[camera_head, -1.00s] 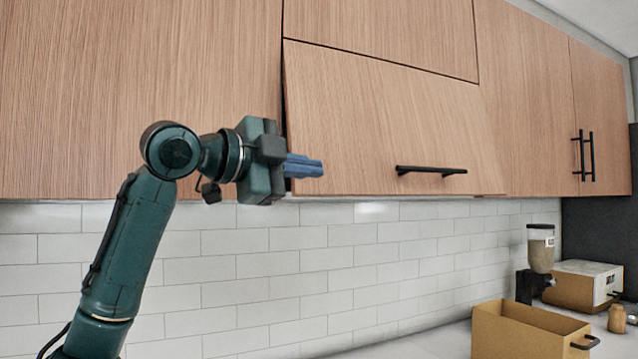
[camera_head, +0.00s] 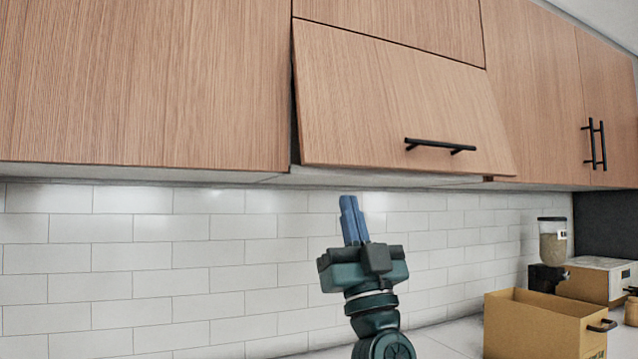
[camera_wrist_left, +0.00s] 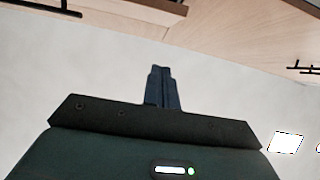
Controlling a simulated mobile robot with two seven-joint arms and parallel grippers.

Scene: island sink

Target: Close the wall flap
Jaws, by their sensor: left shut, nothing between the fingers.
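The wall flap (camera_head: 400,105) is a wood-grain panel hinged along its top edge. It is slightly ajar, its lower edge tilted out from the cabinet with a dark gap at its left side. A black bar handle (camera_head: 440,146) sits near its lower edge. My left gripper (camera_head: 347,200) points up below the flap's lower edge, with its blue fingers shut and empty, and looks apart from the panel. In the left wrist view the shut fingers (camera_wrist_left: 162,75) point toward wood panels with black handles. The right gripper is not in view.
Fixed wood cabinets (camera_head: 140,80) flank the flap, and a white tile wall (camera_head: 150,260) runs below. On the counter at the right stand an open tan box (camera_head: 535,325), a dispenser (camera_head: 552,243) and a toaster-like appliance (camera_head: 590,280).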

